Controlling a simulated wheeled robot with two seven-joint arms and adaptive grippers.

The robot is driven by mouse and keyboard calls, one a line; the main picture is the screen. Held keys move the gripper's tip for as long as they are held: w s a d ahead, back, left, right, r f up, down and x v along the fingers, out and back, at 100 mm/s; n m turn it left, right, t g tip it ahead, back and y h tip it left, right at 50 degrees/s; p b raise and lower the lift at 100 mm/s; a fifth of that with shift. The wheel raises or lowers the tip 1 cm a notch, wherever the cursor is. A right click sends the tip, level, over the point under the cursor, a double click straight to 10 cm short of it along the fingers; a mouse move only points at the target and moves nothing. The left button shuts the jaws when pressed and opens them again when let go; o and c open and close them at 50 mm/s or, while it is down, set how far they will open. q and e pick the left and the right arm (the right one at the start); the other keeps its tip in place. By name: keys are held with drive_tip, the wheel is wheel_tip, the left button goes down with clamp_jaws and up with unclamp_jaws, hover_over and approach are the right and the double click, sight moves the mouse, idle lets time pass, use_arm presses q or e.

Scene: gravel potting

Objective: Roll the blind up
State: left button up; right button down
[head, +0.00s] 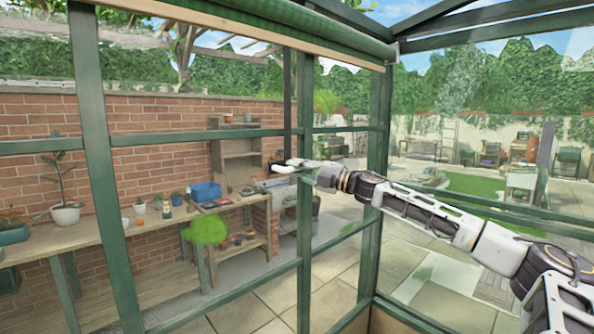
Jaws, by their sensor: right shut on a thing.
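The blind (300,22) is a dark green roll along the top of the greenhouse window frame, with a pale wooden bar (255,32) along its lower edge. A dark strap (287,105) hangs straight down from near the blind to my right gripper. My right gripper (277,164) is at the end of the arm reaching in from the right, and it is shut on the strap's lower end. The fingers are small in the head view, so the exact grasp is hard to make out. My left gripper is not in view.
Green window posts (97,165) and crossbars stand around the strap. Beyond the glazing are a wooden bench (95,238) with a potted plant (66,215), a blue box (205,192) and a brick wall (150,125). A paved yard with a lawn lies at the right.

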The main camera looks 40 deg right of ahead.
drive_tip(key=shift+r, duration=0.35)
drive_tip(key=shift+r+p, duration=0.3)
drive_tip(key=shift+r, duration=0.15)
drive_tip(key=shift+d+r, duration=0.1)
drive_tip(key=shift+r, duration=0.3)
drive_tip(key=c, duration=1.4)
unclamp_jaws()
drive_tip(key=shift+o, duration=0.2)
drive_tip(key=shift+f, duration=0.15)
drive_tip(key=shift+f, duration=0.1)
drive_tip(key=shift+r, duration=0.3)
